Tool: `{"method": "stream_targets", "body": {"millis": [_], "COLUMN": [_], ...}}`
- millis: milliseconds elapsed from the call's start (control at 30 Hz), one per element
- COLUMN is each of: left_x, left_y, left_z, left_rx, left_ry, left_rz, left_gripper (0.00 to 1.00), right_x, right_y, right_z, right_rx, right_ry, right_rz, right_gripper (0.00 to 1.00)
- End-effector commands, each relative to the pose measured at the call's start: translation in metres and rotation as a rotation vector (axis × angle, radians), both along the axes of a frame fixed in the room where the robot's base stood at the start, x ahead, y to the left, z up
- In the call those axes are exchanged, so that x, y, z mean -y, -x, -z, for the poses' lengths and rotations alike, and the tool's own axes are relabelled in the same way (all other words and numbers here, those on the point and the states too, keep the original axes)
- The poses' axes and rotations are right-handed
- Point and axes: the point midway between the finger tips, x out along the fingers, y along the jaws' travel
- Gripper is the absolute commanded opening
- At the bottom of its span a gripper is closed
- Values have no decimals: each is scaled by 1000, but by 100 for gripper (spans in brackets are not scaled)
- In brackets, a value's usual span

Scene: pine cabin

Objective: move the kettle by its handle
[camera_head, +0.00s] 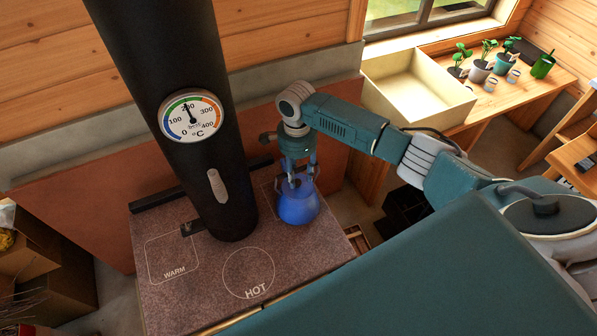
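The blue kettle (297,207) stands on the right side of the dark stone stove top, to the right of the black flue pipe. My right gripper (297,180) points down directly over the kettle, with its fingers around the top of it, at the handle. The fingers and the handle overlap in the picture, so I cannot tell whether the fingers grip it. Part of the kettle's top is hidden by the gripper. My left gripper is not in view.
The stove top (205,285) has outlined areas marked WARM (173,259) and HOT (249,273), both empty. The flue pipe (185,110) with a temperature gauge (191,117) rises beside the kettle. A pale basin (440,98) and potted plants (481,70) are at the back right.

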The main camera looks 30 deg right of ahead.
Motion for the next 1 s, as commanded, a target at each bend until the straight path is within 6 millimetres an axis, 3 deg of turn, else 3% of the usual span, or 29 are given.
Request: {"method": "stream_targets", "body": {"millis": [300, 467, 800, 1000], "left_x": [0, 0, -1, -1], "left_y": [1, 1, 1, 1], "left_z": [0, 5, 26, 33], "left_rx": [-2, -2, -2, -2], "left_ry": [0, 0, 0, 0], "left_rz": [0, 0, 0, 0], "left_gripper": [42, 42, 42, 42], "right_x": [0, 0, 0, 0], "right_y": [0, -2, -5, -6], "right_z": [-1, -12, -81, -112], "right_rx": [0, 3, 6, 2], "right_ry": [1, 0, -2, -1], "right_rz": [0, 1, 0, 0], "right_gripper": [47, 47, 47, 47]}}
